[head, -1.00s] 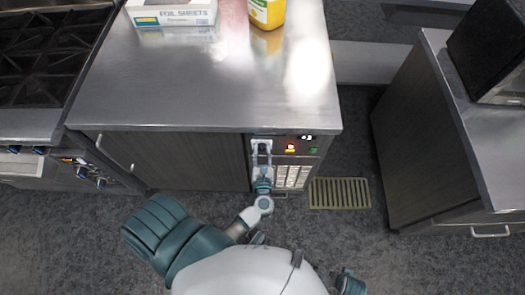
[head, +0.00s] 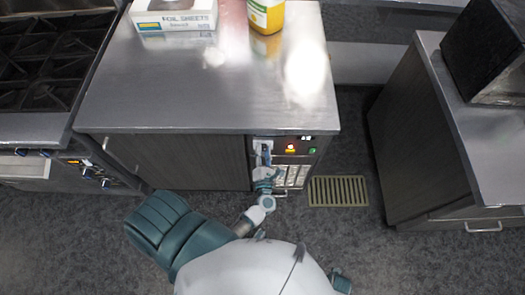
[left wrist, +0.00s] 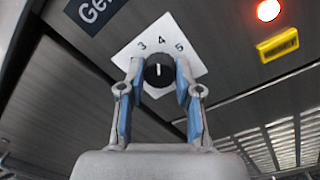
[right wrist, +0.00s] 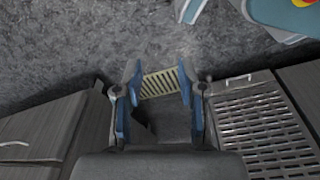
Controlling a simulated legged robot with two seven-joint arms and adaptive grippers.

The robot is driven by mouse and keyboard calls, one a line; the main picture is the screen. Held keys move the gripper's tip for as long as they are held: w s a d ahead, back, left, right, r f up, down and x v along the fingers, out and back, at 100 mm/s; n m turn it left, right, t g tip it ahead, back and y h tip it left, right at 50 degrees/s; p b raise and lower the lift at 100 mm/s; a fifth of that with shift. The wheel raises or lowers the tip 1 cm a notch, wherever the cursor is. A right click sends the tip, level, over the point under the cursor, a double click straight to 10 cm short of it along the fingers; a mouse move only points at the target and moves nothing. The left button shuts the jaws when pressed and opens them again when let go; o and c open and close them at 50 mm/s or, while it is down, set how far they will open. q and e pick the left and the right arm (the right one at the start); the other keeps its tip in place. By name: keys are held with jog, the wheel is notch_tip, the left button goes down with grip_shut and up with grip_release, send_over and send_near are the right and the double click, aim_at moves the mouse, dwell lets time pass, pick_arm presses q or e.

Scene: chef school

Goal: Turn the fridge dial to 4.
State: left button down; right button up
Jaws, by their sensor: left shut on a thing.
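The fridge dial (left wrist: 158,72) is a round black knob with a white pointer line on a white plate (left wrist: 131,54) marked 3, 4 and 5. The pointer stands about upright, toward the 4. My left gripper (left wrist: 158,76) has a finger on each side of the knob and is shut on it. In the head view my left gripper (head: 264,166) is at the left of the fridge's control panel (head: 300,146), and it hides most of the dial there. My right gripper (right wrist: 160,92) is open and empty, with floor and a grate between its fingers.
The steel counter (head: 215,95) above holds a foil sheets box (head: 174,14) and a yellow container (head: 266,14). A floor grate (head: 338,190) lies to the right, with bare floor around it.

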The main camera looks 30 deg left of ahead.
pick_arm(q)
jog(key=shift+d+f+m, duration=0.1)
jog(key=shift+d+m, duration=0.05)
jog(key=shift+m, duration=0.35)
pick_arm(e)
jog(key=shift+s+f, duration=0.25)
jog(key=shift+f, duration=0.3)
pick_arm(q)
jog(key=c, duration=0.8)
grip_release()
pick_arm(e)
jog(key=shift+d, duration=0.1)
pick_arm(q)
jog(key=v, duration=1.2)
jog(key=shift+d, duration=0.1)
